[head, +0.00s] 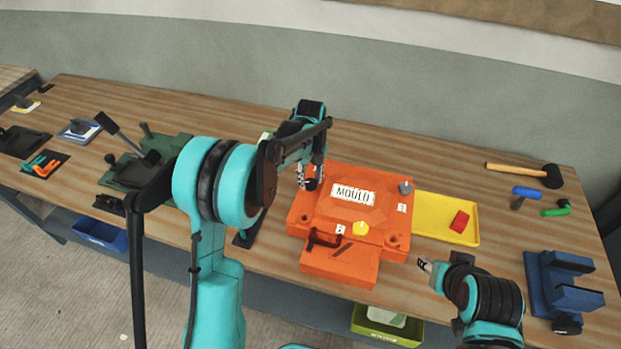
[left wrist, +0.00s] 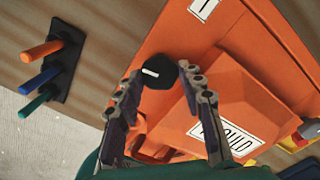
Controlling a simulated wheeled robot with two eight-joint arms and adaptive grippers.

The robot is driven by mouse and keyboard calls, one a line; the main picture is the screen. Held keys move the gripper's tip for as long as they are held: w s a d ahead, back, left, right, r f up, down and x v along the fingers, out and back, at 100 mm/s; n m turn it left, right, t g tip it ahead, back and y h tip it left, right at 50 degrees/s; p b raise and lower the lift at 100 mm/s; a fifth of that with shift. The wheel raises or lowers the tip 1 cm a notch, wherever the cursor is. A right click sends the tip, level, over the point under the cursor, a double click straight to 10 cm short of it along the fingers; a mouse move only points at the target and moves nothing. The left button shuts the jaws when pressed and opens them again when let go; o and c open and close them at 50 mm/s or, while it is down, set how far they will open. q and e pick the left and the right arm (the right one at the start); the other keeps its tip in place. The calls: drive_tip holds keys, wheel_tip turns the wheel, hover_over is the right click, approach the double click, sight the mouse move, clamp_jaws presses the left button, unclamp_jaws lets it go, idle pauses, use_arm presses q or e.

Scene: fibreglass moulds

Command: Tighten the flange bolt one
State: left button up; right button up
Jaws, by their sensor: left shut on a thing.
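The orange mould (head: 372,212) with a white MOULD label lies near the middle of the bench. At its far left corner is a black bolt knob (left wrist: 160,73) with a white mark on top. My left gripper (head: 312,178) reaches down over that corner. In the left wrist view my left gripper (left wrist: 163,88) has its fingers on either side of the black knob and is shut on it.
A yellow tray (head: 462,230) with a red block (head: 460,221) lies right of the mould. A blue vise-like fixture (head: 560,290), a mallet (head: 525,172) and small blue and green tools are further right. A rack with coloured handles (left wrist: 50,75) lies left of the mould.

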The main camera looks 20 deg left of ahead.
sight(310, 182)
idle(0.5)
use_arm(q)
drive_tip(key=o, duration=1.2)
drive_tip(key=shift+c, duration=0.2)
drive_tip(key=shift+r, duration=4)
drive_tip(key=shift+s, duration=0.1)
